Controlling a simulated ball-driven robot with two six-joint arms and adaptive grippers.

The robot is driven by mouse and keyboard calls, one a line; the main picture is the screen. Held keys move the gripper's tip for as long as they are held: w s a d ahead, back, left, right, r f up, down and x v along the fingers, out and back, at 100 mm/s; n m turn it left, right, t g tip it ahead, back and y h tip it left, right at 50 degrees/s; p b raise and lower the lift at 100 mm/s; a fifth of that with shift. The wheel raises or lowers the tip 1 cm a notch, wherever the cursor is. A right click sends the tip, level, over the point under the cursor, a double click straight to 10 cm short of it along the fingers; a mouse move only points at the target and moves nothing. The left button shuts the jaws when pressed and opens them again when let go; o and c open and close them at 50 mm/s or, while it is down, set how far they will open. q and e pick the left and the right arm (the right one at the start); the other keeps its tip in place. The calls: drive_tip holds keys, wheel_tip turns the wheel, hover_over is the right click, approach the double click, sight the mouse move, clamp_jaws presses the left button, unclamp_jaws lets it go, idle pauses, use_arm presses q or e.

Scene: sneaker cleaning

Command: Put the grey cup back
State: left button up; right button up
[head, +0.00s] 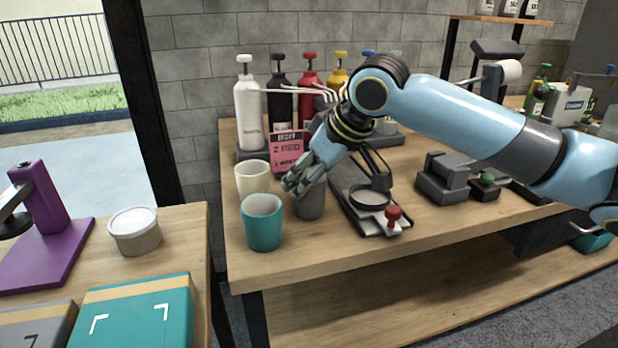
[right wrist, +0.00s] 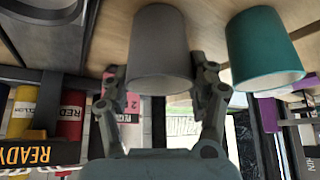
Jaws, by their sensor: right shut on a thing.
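The grey cup (head: 309,200) is upright at the left part of the wooden table, beside the teal cup (head: 262,222) and the cream cup (head: 252,178). My right gripper (head: 301,182) reaches down to it from the upper right and is shut on it, covering part of its rim. In the right wrist view the grey cup (right wrist: 160,50) sits between the two fingers (right wrist: 163,88), with the teal cup (right wrist: 262,47) apart from it to the right. Whether the grey cup's base touches the table is hard to tell. My left gripper is not in view.
Several pump bottles (head: 309,95) stand along the wall behind a pink sign (head: 287,147). A black tray with a red-knobbed tool (head: 393,215) lies right of the cup. A lidded tub (head: 135,231) and teal box (head: 135,312) are on the left table. Clear wood lies in front.

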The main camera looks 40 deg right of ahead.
drive_tip(key=o, duration=1.3)
drive_tip(key=shift+f, duration=0.15)
drive_tip(key=shift+r, duration=0.2)
drive_tip(key=p+v, duration=0.7)
drive_tip(key=v, duration=0.5)
drive_tip(key=shift+r+p, duration=0.1)
drive_tip(key=shift+p, duration=0.25)
